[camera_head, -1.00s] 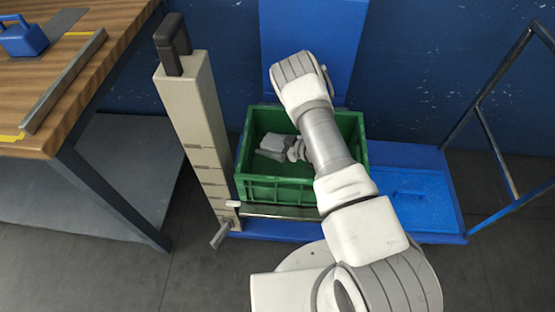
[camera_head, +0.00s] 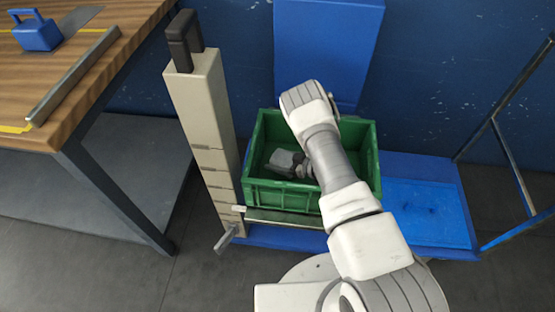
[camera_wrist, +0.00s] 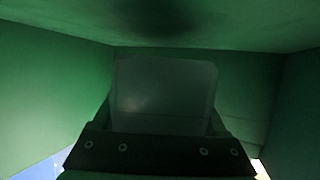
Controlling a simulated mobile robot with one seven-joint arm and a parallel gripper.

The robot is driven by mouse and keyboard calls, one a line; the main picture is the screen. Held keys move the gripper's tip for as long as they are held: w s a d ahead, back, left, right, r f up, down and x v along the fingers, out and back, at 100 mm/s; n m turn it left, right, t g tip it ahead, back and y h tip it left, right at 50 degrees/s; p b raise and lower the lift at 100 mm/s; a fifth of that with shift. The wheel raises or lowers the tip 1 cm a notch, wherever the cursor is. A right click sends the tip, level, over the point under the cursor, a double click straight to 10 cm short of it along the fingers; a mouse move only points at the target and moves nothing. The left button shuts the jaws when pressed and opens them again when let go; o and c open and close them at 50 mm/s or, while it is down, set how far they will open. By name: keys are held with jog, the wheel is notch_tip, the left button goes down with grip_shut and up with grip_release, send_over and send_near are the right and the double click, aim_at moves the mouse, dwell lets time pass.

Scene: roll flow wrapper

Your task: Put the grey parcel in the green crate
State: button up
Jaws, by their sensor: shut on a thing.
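The green crate (camera_head: 284,197) stands on a blue base in the middle of the head view, open at the top. The grey parcel (camera_head: 284,160) is inside the crate walls, toward the left part of the interior. My gripper (camera_head: 301,168) reaches down into the crate and is shut on the parcel; my arm partly hides it. In the wrist view the parcel (camera_wrist: 165,88) shows as a dim grey block beyond the dark gripper body (camera_wrist: 158,152), with green crate walls around it. I cannot tell whether the parcel touches the crate floor.
A beige post (camera_head: 205,125) with a black top stands just left of the crate. A wooden table (camera_head: 75,75) with a blue-handled block (camera_head: 38,35) is at the far left. A blue lid-like panel (camera_head: 425,213) lies right of the crate, near a dark frame (camera_head: 512,170).

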aim_at(287, 160)
jog(key=shift+f, duration=0.2)
jog(key=o, duration=1.5)
jog(key=shift+r, duration=0.2)
jog(key=p+v, duration=0.1)
jog(key=v, duration=0.2)
jog(key=r+p+v, duration=0.1)
jog(key=p+v, duration=0.1)
jog(key=v, duration=0.2)
jog(key=shift+w+a+f, duration=0.1)
jog(key=shift+w+a, duration=0.05)
jog(key=shift+a, duration=0.05)
jog(key=shift+s+d, duration=0.3)
jog(key=shift+d, duration=0.1)
